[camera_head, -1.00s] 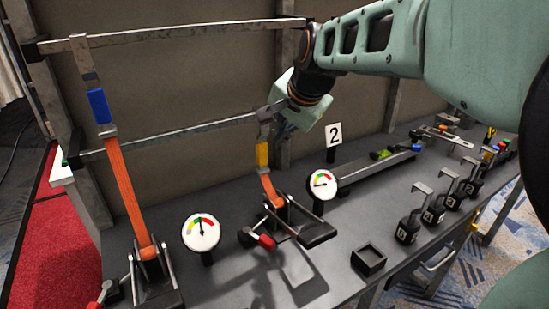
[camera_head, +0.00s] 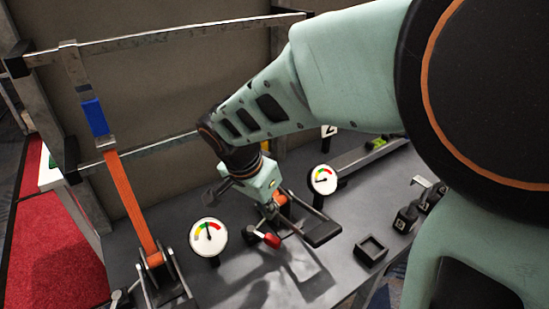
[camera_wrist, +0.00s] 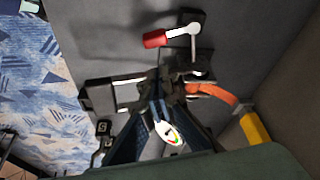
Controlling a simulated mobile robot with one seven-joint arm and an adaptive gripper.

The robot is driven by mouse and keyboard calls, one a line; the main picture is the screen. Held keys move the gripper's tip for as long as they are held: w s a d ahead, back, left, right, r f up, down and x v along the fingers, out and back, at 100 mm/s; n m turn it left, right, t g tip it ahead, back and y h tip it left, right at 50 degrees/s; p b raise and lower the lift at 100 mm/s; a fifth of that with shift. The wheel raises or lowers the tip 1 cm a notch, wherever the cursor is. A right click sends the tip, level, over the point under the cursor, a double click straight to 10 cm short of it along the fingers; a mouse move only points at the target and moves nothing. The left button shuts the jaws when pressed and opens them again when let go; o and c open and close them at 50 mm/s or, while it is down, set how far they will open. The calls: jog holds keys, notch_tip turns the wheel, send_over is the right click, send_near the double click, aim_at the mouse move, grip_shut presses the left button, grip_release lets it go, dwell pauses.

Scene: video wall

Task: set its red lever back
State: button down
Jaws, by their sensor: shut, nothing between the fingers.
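A lever with a red grip (camera_head: 272,240) sits at the front left of a dark ratchet (camera_head: 323,233) on the grey bench. In the wrist view, the red grip (camera_wrist: 154,39) joins a pale metal arm. The ratchet holds an orange strap (camera_head: 283,201); the strap (camera_wrist: 212,92) curves toward a yellow piece (camera_wrist: 255,128) in the wrist view. My gripper (camera_head: 270,212) is shut and empty, low over the ratchet, just behind the red grip. In the wrist view my fingertips (camera_wrist: 156,85) appear close to the ratchet, apart from the red grip. My gripper hides part of the ratchet and strap.
A round gauge (camera_head: 323,180) stands right of the ratchet, another gauge (camera_head: 208,236) at left. A taut orange strap (camera_head: 134,205) runs to a second ratchet. A small black square tray (camera_head: 371,251) lies at right. Bench between is clear.

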aim_at(271, 239)
jog(key=b+x, duration=0.1)
jog(key=x, duration=0.9)
jog(key=shift+s+a+f+m+b, duration=0.15)
jog(key=shift+m+b, duration=0.25)
jog(key=shift+b, duration=0.55)
jog(key=m+b, duration=0.1)
jog(key=s+m+b, duration=0.1)
jog(key=b, duration=0.1)
jog(key=shift+s+a+f+g+h+b, duration=0.1)
jog(key=shift+a+f+g+h+b, duration=0.05)
jog(key=shift+a+g+h+b, duration=0.2)
jog(key=shift+s+a+m+b, duration=0.45)
jog(key=shift+m+b, duration=0.25)
jog(key=shift+m, duration=0.3)
jog(key=m, duration=0.1)
jog(key=s+a+m+g, duration=0.1)
jog(key=shift+r+m+h+b, duration=0.3)
jog(key=shift+m+h+b, duration=0.05)
jog(key=shift+m, duration=0.05)
jog(key=shift+s+a, duration=0.1)
jog(key=shift+s, duration=0.05)
